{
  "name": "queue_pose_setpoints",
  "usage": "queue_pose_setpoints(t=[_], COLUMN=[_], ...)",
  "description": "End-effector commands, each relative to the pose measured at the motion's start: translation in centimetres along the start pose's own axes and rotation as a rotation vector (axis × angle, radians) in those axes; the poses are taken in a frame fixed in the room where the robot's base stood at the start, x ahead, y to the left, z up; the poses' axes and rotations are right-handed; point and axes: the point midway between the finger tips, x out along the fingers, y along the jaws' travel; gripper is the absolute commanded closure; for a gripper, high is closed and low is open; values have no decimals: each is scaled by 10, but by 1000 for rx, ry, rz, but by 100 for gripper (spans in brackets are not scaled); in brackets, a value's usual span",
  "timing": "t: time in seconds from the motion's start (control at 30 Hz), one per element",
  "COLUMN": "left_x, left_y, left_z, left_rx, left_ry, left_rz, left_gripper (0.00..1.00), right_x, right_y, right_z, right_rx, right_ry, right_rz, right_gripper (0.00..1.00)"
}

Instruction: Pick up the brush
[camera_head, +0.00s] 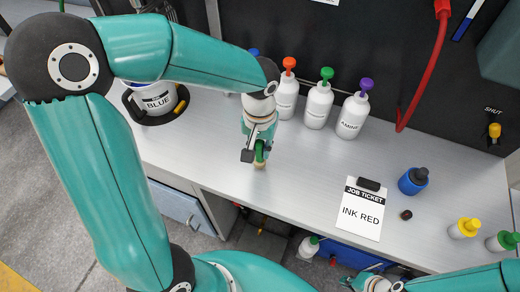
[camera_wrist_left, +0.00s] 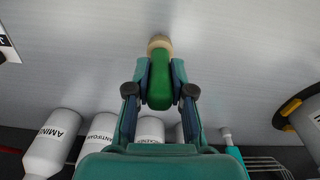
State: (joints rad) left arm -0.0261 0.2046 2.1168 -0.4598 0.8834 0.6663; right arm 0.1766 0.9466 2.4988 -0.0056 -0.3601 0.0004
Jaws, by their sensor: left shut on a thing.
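The brush (camera_head: 260,154) has a green handle and a pale tan end. My left gripper (camera_head: 254,150) is shut on it above the grey bench, near its front edge. In the left wrist view the green brush (camera_wrist_left: 160,84) sits between the two fingers of my left gripper (camera_wrist_left: 160,92), its tan end pointing away from the gripper. Whether the tan end touches the bench is hard to tell. My right gripper (camera_head: 368,283) is at the bottom edge of the head view, small and partly cut off, away from the brush.
White bottles with orange (camera_head: 287,95), green (camera_head: 320,100) and purple (camera_head: 356,110) tops stand at the back. A container marked BLUE (camera_head: 156,97) stands left. The bench middle is clear.

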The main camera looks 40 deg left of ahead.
Motion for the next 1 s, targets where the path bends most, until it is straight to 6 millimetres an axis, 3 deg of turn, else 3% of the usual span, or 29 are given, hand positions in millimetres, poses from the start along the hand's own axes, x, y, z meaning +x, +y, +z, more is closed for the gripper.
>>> queue_pose_setpoints(t=[0.27, 0.7, 1.0], left_x=[-49, -151, -184], left_y=[1, 1, 1], left_z=[-1, -1, 0], left_rx=[3, 3, 2], left_ry=[6, 3, 1], left_rz=[4, 2, 1], left_gripper=[100, 100, 100], right_x=[0, -2, -4], right_y=[0, -1, -1], right_z=[0, 0, 0], right_rx=[0, 0, 0], right_ry=[0, 0, 0], right_rz=[0, 0, 0], right_gripper=[100, 100, 100])
